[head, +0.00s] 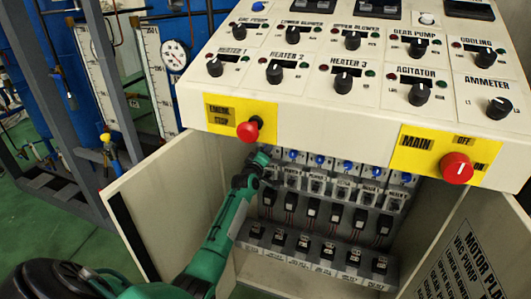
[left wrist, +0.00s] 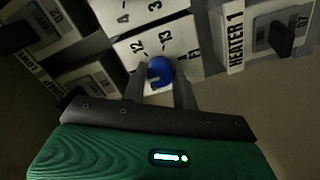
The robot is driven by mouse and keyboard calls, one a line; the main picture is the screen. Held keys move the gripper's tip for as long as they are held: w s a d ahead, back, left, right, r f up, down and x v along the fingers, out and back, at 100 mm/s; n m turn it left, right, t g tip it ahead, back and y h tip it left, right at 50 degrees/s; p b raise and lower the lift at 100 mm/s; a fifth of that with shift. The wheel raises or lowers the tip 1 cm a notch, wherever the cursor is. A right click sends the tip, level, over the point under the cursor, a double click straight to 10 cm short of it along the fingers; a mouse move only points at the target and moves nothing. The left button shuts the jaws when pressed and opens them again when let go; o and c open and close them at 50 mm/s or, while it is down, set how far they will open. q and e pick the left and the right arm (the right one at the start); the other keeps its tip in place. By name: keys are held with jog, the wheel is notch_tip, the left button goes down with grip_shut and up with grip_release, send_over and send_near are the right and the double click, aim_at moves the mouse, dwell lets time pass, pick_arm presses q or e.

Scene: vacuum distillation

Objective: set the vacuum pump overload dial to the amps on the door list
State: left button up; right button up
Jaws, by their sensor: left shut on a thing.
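My left gripper (head: 262,160) reaches into the open cabinet at the left end of the row of blue dials. In the left wrist view its fingers (left wrist: 160,88) are shut on a blue dial (left wrist: 160,70). The dial sits on a white plate with printed numbers (left wrist: 137,45), including 12 and 13; its exact setting is hard to tell. In the head view the gripper hides this dial. The door list (head: 468,262), headed MOTOR PLA..., is on the right door; VAC PUMP is readable, but the amps are out of frame. My right gripper is not in view.
More blue dials (head: 347,167) run rightward, above rows of black devices (head: 310,208). The sloped control panel (head: 300,100) overhangs the opening, with red emergency stop (head: 249,130) and main switch (head: 457,167) knobs. The left door (head: 160,200) stands open beside my arm.

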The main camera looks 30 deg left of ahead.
pick_arm(q)
jog(key=shift+f, duration=0.1)
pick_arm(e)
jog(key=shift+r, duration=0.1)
pick_arm(q)
jog(key=o, duration=1)
jog(key=shift+c, duration=0.2)
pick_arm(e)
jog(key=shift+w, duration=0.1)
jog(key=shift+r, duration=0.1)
pick_arm(q)
jog(key=p+v, duration=0.1)
jog(key=v, duration=1.2)
jog(key=shift+s, duration=0.4)
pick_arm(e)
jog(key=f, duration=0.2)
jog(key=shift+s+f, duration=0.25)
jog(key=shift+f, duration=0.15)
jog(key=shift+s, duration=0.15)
